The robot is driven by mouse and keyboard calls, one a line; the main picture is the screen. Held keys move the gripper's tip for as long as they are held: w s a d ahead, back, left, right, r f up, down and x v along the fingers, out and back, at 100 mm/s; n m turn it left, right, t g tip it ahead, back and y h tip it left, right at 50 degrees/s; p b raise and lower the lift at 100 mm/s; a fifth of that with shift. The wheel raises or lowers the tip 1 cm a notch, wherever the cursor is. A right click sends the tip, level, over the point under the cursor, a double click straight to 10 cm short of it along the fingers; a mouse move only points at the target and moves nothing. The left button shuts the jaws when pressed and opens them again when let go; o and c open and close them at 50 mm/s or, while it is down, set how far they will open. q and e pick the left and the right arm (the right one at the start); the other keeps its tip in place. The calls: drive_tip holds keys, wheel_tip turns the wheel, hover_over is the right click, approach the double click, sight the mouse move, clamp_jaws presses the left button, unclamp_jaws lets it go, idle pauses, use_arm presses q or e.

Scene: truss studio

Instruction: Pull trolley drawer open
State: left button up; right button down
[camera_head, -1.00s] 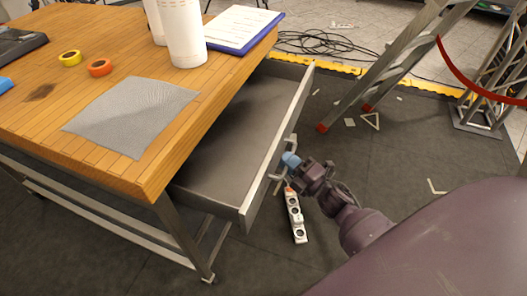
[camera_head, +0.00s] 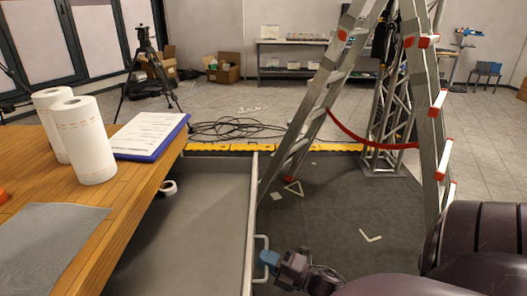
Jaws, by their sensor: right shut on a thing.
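The trolley drawer (camera_head: 190,240) stands pulled out from under the wooden trolley top (camera_head: 128,211). Its grey inside shows, with a white roll (camera_head: 168,188) near the trolley side. The drawer front (camera_head: 250,215) carries a pale bar handle (camera_head: 262,245) on its outer face. My right gripper (camera_head: 266,262) is shut on the handle, its blue fingertips at the bar, with my dark arm coming in from the lower right. My left gripper is not in view.
Two paper towel rolls (camera_head: 85,140), a clipboard (camera_head: 150,135) and a grey cloth (camera_head: 45,245) lie on the trolley top. A stepladder (camera_head: 325,85) stands beyond the drawer. A red rope (camera_head: 360,138) hangs behind it. Dark floor right of the drawer is mostly clear.

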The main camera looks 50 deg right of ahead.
drive_tip(key=c, duration=1.2)
unclamp_jaws()
drive_tip(key=v, duration=1.1)
